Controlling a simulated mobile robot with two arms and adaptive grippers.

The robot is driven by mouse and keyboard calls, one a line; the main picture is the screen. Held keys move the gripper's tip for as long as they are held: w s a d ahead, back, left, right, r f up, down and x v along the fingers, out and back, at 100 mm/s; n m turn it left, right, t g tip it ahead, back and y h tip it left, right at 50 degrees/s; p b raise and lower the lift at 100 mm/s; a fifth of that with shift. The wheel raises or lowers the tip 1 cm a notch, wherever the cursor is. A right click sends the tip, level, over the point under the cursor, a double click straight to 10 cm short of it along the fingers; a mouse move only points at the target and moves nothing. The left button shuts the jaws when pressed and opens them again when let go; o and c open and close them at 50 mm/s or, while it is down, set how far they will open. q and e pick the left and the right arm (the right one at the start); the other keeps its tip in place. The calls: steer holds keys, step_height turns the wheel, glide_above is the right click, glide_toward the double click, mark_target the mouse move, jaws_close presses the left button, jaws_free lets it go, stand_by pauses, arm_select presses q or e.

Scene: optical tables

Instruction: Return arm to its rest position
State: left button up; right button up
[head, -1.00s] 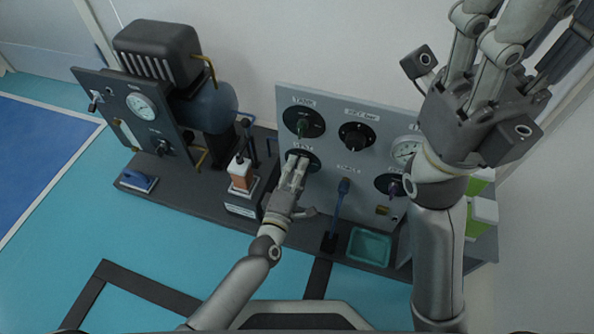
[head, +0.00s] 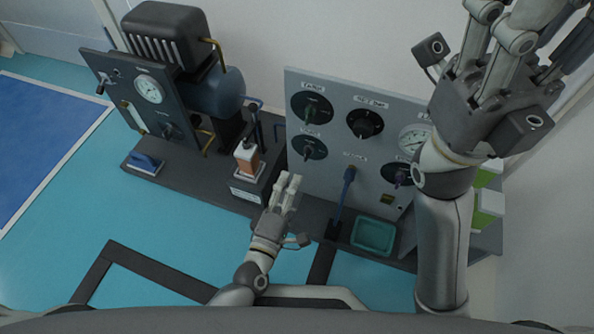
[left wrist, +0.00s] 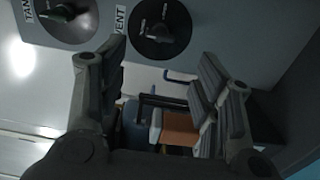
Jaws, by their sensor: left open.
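My left gripper (head: 285,184) is open and empty, in front of the lower left of the grey control panel (head: 335,175). It is apart from the panel's lower left black knob (head: 309,148). In the left wrist view its fingers (left wrist: 160,72) are spread. A black knob labelled VENT (left wrist: 160,32) and part of a TANK knob (left wrist: 65,18) show beyond them. My right gripper (head: 495,70) is raised at the upper right, in front of the panel's right end. Its fingertips are cut off by the top edge, so its opening is unclear.
An orange-brown bottle (head: 246,157) stands on a small block left of the left gripper. A compressor with a gauge panel (head: 140,95) is at the left. A blue-handled lever (head: 347,185) and a teal tray (head: 374,236) are right of the gripper. Floor in front is open.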

arm_select(q)
steer(key=shift+v, duration=1.1)
